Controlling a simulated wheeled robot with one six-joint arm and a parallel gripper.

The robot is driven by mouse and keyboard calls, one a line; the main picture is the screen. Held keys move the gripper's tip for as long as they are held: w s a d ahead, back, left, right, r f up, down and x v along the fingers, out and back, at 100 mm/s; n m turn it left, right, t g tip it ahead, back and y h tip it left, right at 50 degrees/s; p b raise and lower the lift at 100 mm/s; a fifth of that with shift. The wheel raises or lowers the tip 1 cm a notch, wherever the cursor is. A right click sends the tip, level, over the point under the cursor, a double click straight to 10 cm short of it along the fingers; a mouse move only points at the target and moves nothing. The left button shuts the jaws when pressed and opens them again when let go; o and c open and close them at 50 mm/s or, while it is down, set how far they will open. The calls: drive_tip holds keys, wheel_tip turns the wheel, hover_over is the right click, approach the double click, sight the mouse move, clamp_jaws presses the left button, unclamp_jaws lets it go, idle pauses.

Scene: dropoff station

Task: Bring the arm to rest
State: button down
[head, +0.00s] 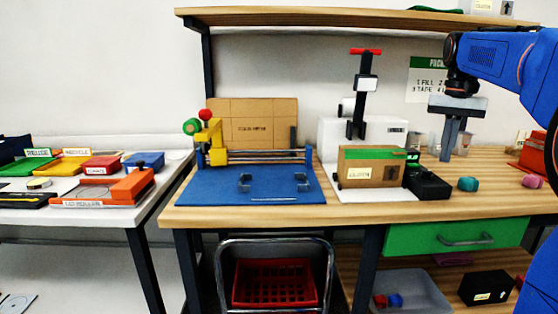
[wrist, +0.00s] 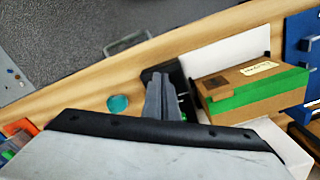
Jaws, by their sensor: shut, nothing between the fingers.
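My blue arm (head: 497,57) reaches in from the upper right in the head view. My gripper (head: 451,157) hangs from it, pointing down, above the right part of the wooden table (head: 290,212). Its fingers are together with nothing between them. In the wrist view my gripper (wrist: 162,112) also shows as closed grey fingers, over the table by a black device (wrist: 182,80). The fingertips appear apart from the things on the table.
A cardboard box with green tape (head: 371,168) and a black device (head: 428,184) stand left of my gripper. A teal lump (head: 467,184) and a pink lump (head: 532,181) lie nearby. A shelf (head: 350,18) runs overhead. A blue board (head: 255,188) lies left.

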drive_tip(key=s+a+f+n+t, duration=0.1)
drive_tip(key=s+a+f, duration=0.35)
drive_tip(key=s, duration=0.25)
drive_tip(key=s+a+f+n+t, duration=0.1)
drive_tip(key=s+a+f+n, duration=0.1)
drive_tip(key=s+a+f, duration=0.35)
drive_tip(key=s+a+f+n+t, duration=0.1)
drive_tip(key=s+a+f, duration=0.1)
drive_tip(key=s+f, duration=0.6)
drive_tip(key=s+a+f+n+t, duration=0.1)
drive_tip(key=s+a+f, duration=0.2)
drive_tip(key=s+f, duration=0.4)
drive_tip(key=shift+s+a+f+n+t, duration=0.3)
drive_tip(key=shift+s+f+t, duration=0.1)
drive_tip(key=shift+s, duration=0.7)
